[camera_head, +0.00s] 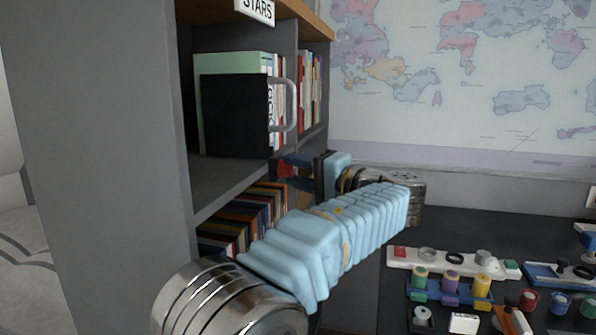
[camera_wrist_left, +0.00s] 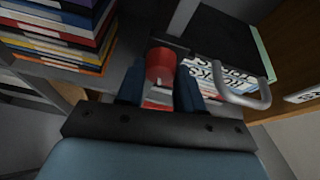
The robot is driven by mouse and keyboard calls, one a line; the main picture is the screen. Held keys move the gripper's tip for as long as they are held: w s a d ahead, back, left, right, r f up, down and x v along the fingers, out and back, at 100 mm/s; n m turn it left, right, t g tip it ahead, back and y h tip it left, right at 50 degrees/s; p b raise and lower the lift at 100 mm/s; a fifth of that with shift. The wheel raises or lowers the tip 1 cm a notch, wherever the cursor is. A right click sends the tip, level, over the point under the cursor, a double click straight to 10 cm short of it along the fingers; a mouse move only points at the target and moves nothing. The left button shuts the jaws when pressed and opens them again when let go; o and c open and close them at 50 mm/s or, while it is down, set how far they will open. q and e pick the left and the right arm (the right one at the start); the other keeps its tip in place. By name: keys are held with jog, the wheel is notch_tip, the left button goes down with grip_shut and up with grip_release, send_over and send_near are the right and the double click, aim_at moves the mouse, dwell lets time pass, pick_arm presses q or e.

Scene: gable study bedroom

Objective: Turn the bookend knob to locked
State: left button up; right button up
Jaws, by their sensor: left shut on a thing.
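In the left wrist view the handle (camera_wrist_left: 243,98) is to the right of my fingers. My left gripper (camera_head: 298,168) is at the shelf's front edge, below the bookend. In the left wrist view, my left gripper (camera_wrist_left: 161,85) has its dark blue fingers shut around a round red knob (camera_wrist_left: 160,63). Only a bit of red shows between the fingers in the head view. I cannot read any lock mark. My right gripper is out of view.
Books fill the lower shelf (camera_head: 240,215) and stand beside the bookend. A grey shelf side panel (camera_head: 110,130) is at the left. The dark desk (camera_head: 480,228) at the right holds a white tray (camera_head: 445,262), a blue rack (camera_head: 448,296) and several small items.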

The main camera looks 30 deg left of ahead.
pick_arm(q)
jog(key=shift+m+h, duration=0.7)
jog(key=shift+m, duration=0.8)
jog(key=o, duration=1)
jog(key=shift+o, duration=0.2)
jog(key=shift+r, duration=0.1)
jog(key=s+d+r, duration=0.1)
jog(key=s+d, duration=0.1)
jog(key=d, duration=1.1)
jog(key=shift+d+r, duration=0.25)
jog(key=shift+d, duration=0.05)
